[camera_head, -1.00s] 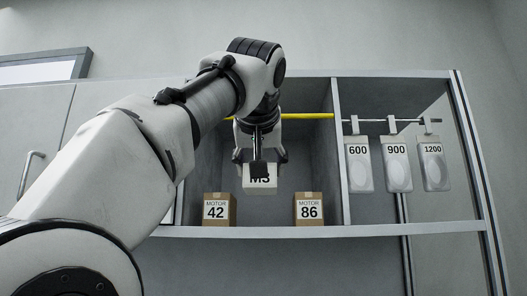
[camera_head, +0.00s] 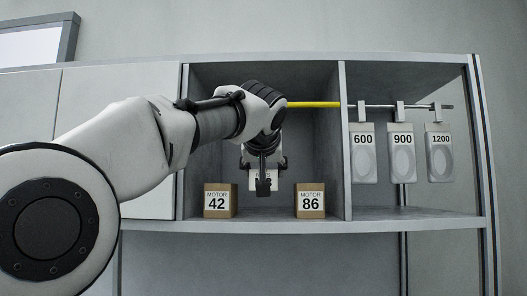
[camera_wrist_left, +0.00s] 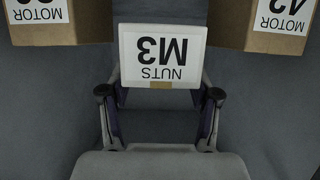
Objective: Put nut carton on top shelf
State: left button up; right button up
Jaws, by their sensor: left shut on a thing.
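The white nut carton, labelled NUTS M3, shows upside down in the left wrist view (camera_wrist_left: 160,55). My left gripper (camera_wrist_left: 160,95) is shut on it, one finger on each side. In the head view the left gripper (camera_head: 263,186) is inside the open shelf compartment, between the two motor boxes and a little above the shelf board (camera_head: 275,226). There the carton is mostly hidden behind the gripper; whether it touches the board cannot be told. My right gripper is not in view.
A MOTOR 42 box (camera_head: 217,202) stands left of the gripper and a MOTOR 86 box (camera_head: 311,202) right. A yellow bar (camera_head: 315,105) crosses above. Right of the divider (camera_head: 346,150), packs labelled 600 (camera_head: 364,155), 900 (camera_head: 403,155) and 1200 (camera_head: 439,155) hang.

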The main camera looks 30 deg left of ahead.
pick_arm(q)
jog(key=shift+w+a+r+p, duration=0.15)
jog(key=shift+w+r+p, duration=0.15)
jog(key=shift+p, duration=0.1)
jog(key=f+b, duration=0.1)
jog(key=f, duration=0.1)
jog(key=w+f+b, duration=0.1)
jog(key=b, duration=0.1)
jog(key=a+f+b, duration=0.1)
jog(key=f, duration=0.1)
jog(key=shift+w+f, duration=0.35)
jog(key=shift+f+b, duration=0.25)
jog(key=shift+b, duration=0.3)
jog(key=shift+s, duration=0.15)
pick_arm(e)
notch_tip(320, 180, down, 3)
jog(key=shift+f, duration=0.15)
pick_arm(q)
jog(key=shift+r, duration=0.1)
jog(key=shift+d, duration=0.1)
jog(key=o, duration=1.5)
